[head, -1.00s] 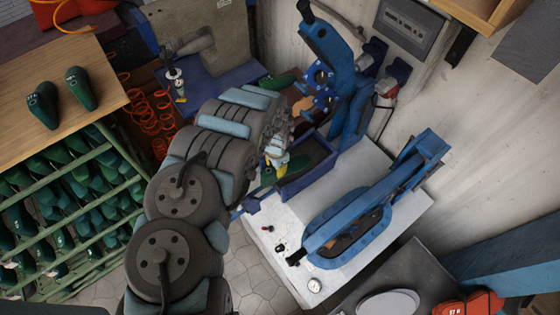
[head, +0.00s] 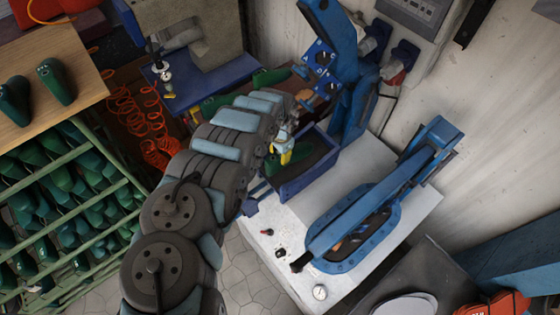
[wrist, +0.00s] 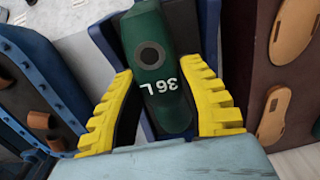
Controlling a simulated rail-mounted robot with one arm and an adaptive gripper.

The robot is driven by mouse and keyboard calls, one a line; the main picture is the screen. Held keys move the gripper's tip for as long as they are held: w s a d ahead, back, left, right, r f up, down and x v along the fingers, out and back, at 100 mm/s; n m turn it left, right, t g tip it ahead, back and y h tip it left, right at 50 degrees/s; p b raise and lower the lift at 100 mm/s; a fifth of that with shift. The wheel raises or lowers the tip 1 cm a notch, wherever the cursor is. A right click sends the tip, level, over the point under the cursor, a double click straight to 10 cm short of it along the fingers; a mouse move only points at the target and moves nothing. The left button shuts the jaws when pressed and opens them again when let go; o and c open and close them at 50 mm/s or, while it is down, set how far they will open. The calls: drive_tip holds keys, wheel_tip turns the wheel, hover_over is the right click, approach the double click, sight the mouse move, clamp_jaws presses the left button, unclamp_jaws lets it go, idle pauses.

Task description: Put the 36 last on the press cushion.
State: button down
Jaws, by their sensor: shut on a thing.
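The 36 last is dark green and marked "36 L" (wrist: 165,70). My gripper (wrist: 160,110) has its yellow fingers shut on the last's two sides in the wrist view. In the head view my gripper (head: 285,157) is at the blue press tray, and the green last (head: 271,166) shows partly below it. The press cushion (head: 312,156) is the dark surface inside the blue-walled tray (head: 310,180). In the wrist view blue walls (wrist: 208,40) show beside and behind the last. I cannot tell whether the last touches the cushion.
A blue press arm with control dials (head: 325,65) rises behind the tray. A green rack of lasts (head: 75,200) is at left.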

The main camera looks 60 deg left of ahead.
drive_tip(key=shift+w+a+f+b, duration=0.2)
drive_tip(key=shift+f+b, duration=0.35)
drive_tip(key=shift+b, duration=0.15)
wheel_tip(320, 180, down, 3)
drive_tip(key=b, duration=0.3)
drive_tip(key=shift+r, duration=0.1)
drive_tip(key=c, duration=0.7)
unclamp_jaws()
drive_tip(key=shift+c, duration=0.2)
drive_tip(key=shift+r, duration=0.1)
drive_tip(key=shift+w+d+r, duration=0.1)
drive_tip(key=shift+d+r, duration=0.05)
drive_tip(key=shift+r, duration=5.75)
